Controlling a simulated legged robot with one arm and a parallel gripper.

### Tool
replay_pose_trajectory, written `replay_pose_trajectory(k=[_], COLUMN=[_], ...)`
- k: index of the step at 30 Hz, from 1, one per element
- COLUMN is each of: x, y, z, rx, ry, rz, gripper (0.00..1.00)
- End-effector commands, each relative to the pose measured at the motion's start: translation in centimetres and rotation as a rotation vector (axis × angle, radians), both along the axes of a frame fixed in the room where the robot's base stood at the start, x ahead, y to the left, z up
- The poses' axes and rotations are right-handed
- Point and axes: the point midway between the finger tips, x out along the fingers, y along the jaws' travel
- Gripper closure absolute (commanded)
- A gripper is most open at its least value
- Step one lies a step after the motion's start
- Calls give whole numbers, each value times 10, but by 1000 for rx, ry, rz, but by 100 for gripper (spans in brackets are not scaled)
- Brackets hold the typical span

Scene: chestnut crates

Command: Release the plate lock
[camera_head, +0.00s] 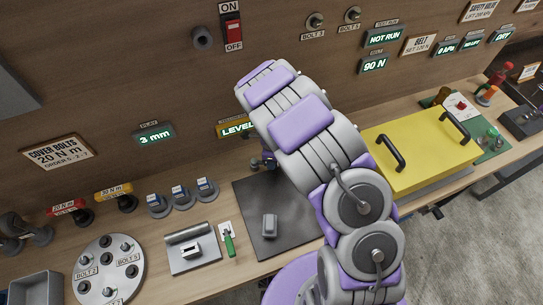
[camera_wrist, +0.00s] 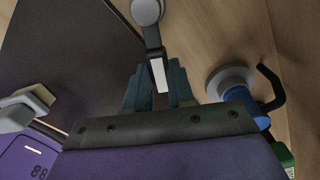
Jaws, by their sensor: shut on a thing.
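My gripper (camera_wrist: 160,88) shows in the wrist view with its two dark blue-grey fingers closed around the white end of a grey lever (camera_wrist: 152,38). The lever's rounded grey end is at the top of that view. It lies beside the edge of a dark flat plate (camera_wrist: 65,55). In the head view the dark plate (camera_head: 288,190) lies on the bench, and my fingers (camera_head: 262,162) are at its back edge, small and partly hidden by my arm. The lever cannot be made out there. No label marks the lever as the plate lock.
A grey block (camera_head: 270,226) sits on the plate. A blue part on a grey round base (camera_wrist: 232,80), with a black hook (camera_wrist: 270,88), stands close right of my fingers. A lit sign (camera_head: 237,128) reads LEVEL. A yellow cover with black handles (camera_head: 420,140) is at right.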

Motion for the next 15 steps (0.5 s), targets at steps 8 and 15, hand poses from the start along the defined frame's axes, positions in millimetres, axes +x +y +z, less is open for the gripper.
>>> replay_pose_trajectory(k=[8, 15], x=[-1, -1], y=[2, 2], z=[1, 1], rx=[3, 3], ry=[-7, -7], rz=[-48, -52], gripper=[100, 100])
